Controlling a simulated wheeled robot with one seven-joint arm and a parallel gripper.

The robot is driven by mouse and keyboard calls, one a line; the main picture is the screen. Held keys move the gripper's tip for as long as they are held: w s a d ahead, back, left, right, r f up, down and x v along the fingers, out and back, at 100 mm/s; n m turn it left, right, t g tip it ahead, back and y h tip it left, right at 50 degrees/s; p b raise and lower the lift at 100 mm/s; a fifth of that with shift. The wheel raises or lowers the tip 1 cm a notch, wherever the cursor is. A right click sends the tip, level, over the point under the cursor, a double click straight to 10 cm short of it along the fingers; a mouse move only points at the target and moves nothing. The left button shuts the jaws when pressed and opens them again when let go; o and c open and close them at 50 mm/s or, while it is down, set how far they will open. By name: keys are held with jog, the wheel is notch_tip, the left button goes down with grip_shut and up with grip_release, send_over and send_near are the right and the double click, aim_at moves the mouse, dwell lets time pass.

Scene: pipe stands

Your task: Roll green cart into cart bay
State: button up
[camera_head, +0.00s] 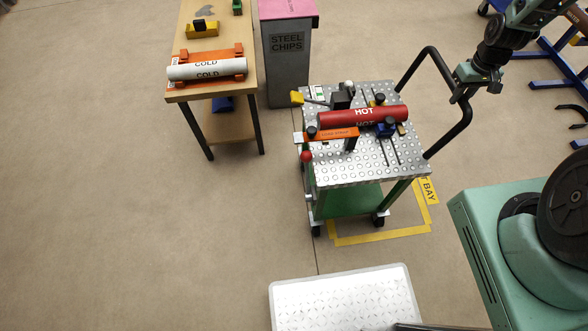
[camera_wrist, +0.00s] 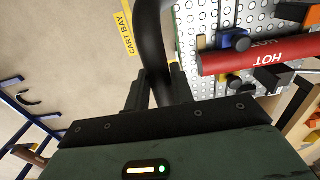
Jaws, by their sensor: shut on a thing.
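The green cart (camera_head: 345,203) has a perforated metal top and a black push handle (camera_head: 437,60) on its right side. My gripper (camera_head: 468,86) is at the handle's outer bar. In the wrist view my gripper (camera_wrist: 155,92) is shut on the black handle (camera_wrist: 154,45), with a finger on each side of it. The cart bay is a yellow floor outline (camera_head: 384,235) with a "BAY" label (camera_head: 428,191), read as CART BAY (camera_wrist: 127,33) in the wrist view. The cart stands over part of the outline and hides the rest.
A red HOT pipe (camera_head: 340,117) lies on the cart top among clamps. A wooden table (camera_head: 205,20) with a white COLD pipe (camera_head: 206,69) and a STEEL CHIPS bin (camera_head: 288,65) stand behind. Left floor is open.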

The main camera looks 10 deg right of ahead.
jog(key=shift+d, duration=2)
jog(key=d, duration=0.8)
jog(key=shift+b, duration=0.45)
jog(key=d+b, duration=0.1)
jog(key=d, duration=0.4)
jog(key=shift+d, duration=0.4)
jog(key=o, duration=1.8)
